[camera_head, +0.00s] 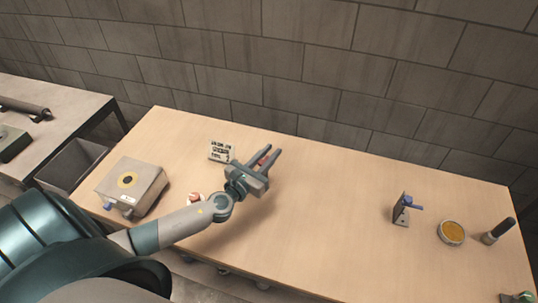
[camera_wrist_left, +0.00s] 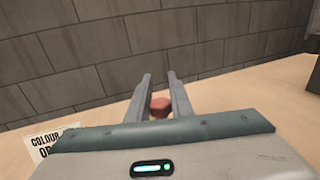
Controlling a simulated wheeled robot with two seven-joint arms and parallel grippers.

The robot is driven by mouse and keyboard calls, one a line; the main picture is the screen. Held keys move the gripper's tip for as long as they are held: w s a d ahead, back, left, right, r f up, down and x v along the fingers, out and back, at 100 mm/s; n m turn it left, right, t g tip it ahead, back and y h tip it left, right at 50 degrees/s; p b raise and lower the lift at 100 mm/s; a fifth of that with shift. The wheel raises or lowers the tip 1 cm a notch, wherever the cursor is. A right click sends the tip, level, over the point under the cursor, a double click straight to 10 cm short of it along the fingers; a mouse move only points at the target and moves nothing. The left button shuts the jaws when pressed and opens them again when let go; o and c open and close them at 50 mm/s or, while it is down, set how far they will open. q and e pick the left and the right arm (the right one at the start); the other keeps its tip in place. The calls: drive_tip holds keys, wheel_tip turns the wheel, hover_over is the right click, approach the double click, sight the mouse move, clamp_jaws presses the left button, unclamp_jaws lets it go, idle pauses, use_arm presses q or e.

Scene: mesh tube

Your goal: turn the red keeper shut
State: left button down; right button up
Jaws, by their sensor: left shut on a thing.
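My left gripper (camera_head: 272,154) is out over the middle-left of the table, in front of the wall. Its two grey fingers are shut on a small red piece, which shows between them in the left wrist view (camera_wrist_left: 160,106). I cannot tell whether this piece is the red keeper or part of something larger. A grey box (camera_head: 148,178) with a yellow ring on top and blue parts at its front side stands at the table's left. No red keeper can be made out on it. A small red and white thing (camera_head: 193,198) lies partly behind my left forearm. My right gripper is not in view.
At the right are a bracket with a blue part (camera_head: 402,209), a round dish with yellow contents (camera_head: 452,233) and a dark-handled tool (camera_head: 498,231). The table (camera_head: 320,220) is clear between.

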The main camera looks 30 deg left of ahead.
use_arm(q)
drive_tip(key=c, duration=1.6)
unclamp_jaws()
drive_tip(key=shift+s, duration=0.15)
drive_tip(key=shift+s+f, duration=0.15)
drive_tip(key=shift+s, duration=0.35)
drive_tip(key=shift+s+a+b, duration=0.2)
drive_tip(key=shift+s+b, duration=1.2)
drive_tip(key=shift+s, duration=2.65)
drive_tip(key=shift+s+a+b, duration=0.15)
drive_tip(key=shift+s+b, duration=1.25)
drive_tip(key=shift+s, duration=2.6)
